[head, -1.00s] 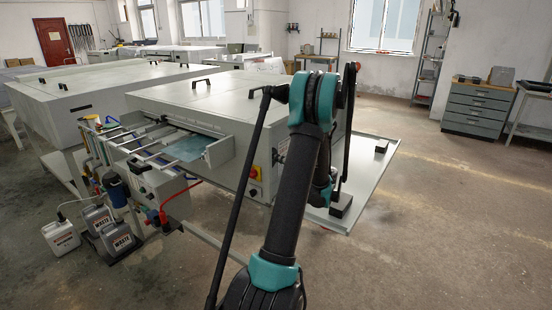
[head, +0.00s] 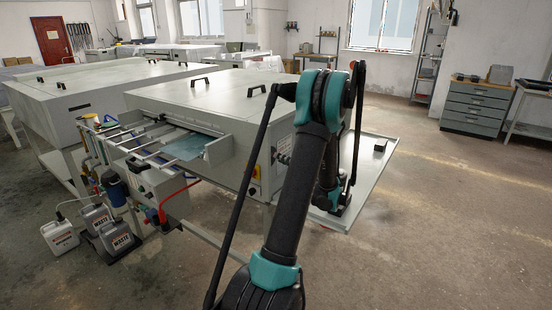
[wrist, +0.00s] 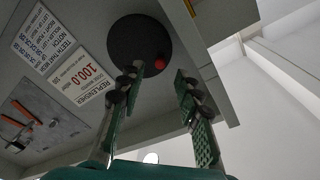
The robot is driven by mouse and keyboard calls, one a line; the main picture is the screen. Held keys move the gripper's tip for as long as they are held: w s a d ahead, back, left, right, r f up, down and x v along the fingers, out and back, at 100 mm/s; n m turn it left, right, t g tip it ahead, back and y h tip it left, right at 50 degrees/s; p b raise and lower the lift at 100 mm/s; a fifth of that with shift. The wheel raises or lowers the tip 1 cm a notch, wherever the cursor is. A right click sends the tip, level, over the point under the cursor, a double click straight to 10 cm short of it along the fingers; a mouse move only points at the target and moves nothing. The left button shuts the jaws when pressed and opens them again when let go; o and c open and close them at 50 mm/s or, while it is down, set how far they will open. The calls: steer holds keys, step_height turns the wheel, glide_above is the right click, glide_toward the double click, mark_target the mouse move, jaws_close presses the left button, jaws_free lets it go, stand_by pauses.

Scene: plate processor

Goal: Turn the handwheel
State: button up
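In the wrist view the handwheel (wrist: 133,45) is a dark round disc on the pale side of the machine. A red knob (wrist: 159,63) shows near its lower right edge. My gripper (wrist: 157,78) is open, with its two green-padded fingers apart and nothing between them that I can see held. The left fingertip overlaps the lower edge of the wheel in the picture; the right fingertip lies to the right of the knob. I cannot tell whether either touches. In the head view my arm hides the wheel and the gripper.
The plate processor (head: 205,103) stands left of my arm. Beside the wheel are a printed replenisher label (wrist: 82,75) and a grey plate with orange-handled parts (wrist: 38,118). A pale tray (head: 375,178) extends low behind my arm. Open floor lies to the right.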

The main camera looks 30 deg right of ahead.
steer(key=v, duration=0.8)
stand_by(0.4)
